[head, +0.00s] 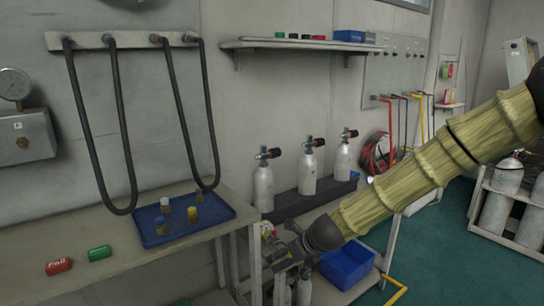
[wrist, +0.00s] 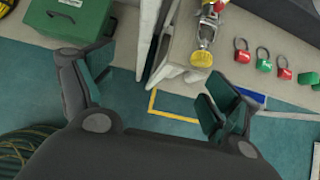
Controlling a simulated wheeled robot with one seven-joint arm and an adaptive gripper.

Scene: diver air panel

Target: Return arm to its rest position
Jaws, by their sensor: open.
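My arm, in a yellowish ribbed cover, reaches from the right edge down to the lower middle of the head view. My gripper (head: 284,262) is at its end, low beside the workbench and in front of the blue bin (head: 347,265). In the wrist view my gripper (wrist: 158,82) has its two fingers spread wide apart with nothing between them. The floor and a bench edge show beyond the fingers. Whether the fingertips touch anything in the head view is hard to tell.
Grey cylinders (head: 264,188) stand behind my gripper. In the wrist view, several padlocks (wrist: 284,74) and a green box (wrist: 68,22) lie beyond the fingers.

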